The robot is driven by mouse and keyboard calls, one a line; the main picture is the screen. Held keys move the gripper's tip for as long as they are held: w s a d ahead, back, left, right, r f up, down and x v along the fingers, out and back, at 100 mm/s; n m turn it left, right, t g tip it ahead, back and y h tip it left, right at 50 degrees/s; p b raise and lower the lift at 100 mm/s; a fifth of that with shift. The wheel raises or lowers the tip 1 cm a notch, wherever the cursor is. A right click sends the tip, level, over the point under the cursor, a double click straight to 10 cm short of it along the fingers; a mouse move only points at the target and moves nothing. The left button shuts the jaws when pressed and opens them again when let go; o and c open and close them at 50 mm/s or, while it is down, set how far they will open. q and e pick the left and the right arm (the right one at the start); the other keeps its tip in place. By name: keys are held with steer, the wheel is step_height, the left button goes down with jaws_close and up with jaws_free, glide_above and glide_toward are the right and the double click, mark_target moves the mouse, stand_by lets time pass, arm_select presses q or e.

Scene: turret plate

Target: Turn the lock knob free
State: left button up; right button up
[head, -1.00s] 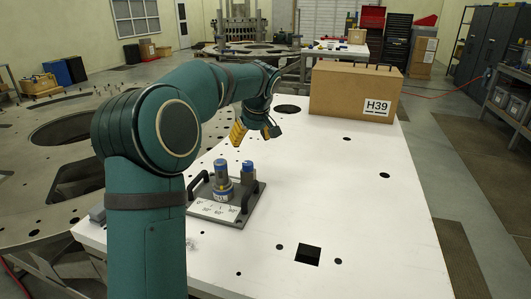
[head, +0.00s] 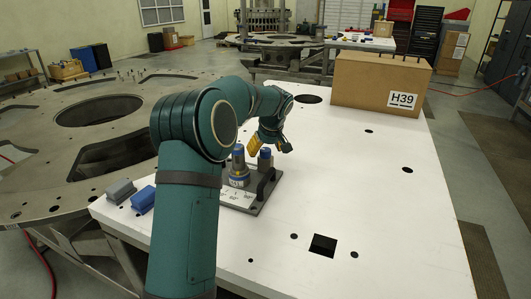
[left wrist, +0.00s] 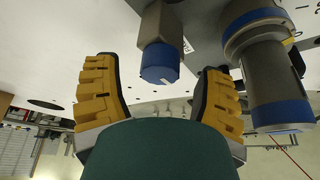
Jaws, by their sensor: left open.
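The dark turret plate (head: 262,200) lies on the white table with two posts on it. The larger round post (head: 238,168) has blue bands and a blue top. The smaller post with a blue cap (head: 265,153) looks like the lock knob; it stands to its right. In the left wrist view the blue cap (left wrist: 160,68) shows between the spread yellow fingers, with gaps on both sides. The larger post (left wrist: 268,75) is beside the right finger there. My left gripper (head: 267,146) is open just above the smaller post. My right gripper is out of view.
A black handle (head: 266,184) stands on the plate's right side; a white scale label lies at its front. A grey block (head: 121,190) and a blue block (head: 143,199) are at the table's left edge. A cardboard box (head: 380,83) marked H39 stands behind. The table's right side is clear.

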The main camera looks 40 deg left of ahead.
arm_select(q)
steer(key=shift+a+f, duration=0.15)
steer(key=shift+f, duration=0.35)
steer(key=c, duration=1.2)
steer(key=shift+w+n, duration=0.1)
steer(key=shift+n, duration=0.2)
steer(key=n+g+p, duration=0.1)
steer(key=n, duration=0.2)
steer(key=shift+r+y, duration=0.15)
steer(key=shift+y, duration=0.15)
steer(key=n+g+p, duration=0.1)
steer(key=n+p, duration=0.1)
steer(key=n, duration=0.1)
steer(key=shift+g+p, duration=0.35)
steer(key=shift+g, duration=0.05)
steer(key=shift+n+g+p, duration=0.6)
steer(key=shift+n+p, duration=0.6)
steer(key=shift+n, duration=0.7)
jaws_close()
steer(key=shift+f, duration=0.2)
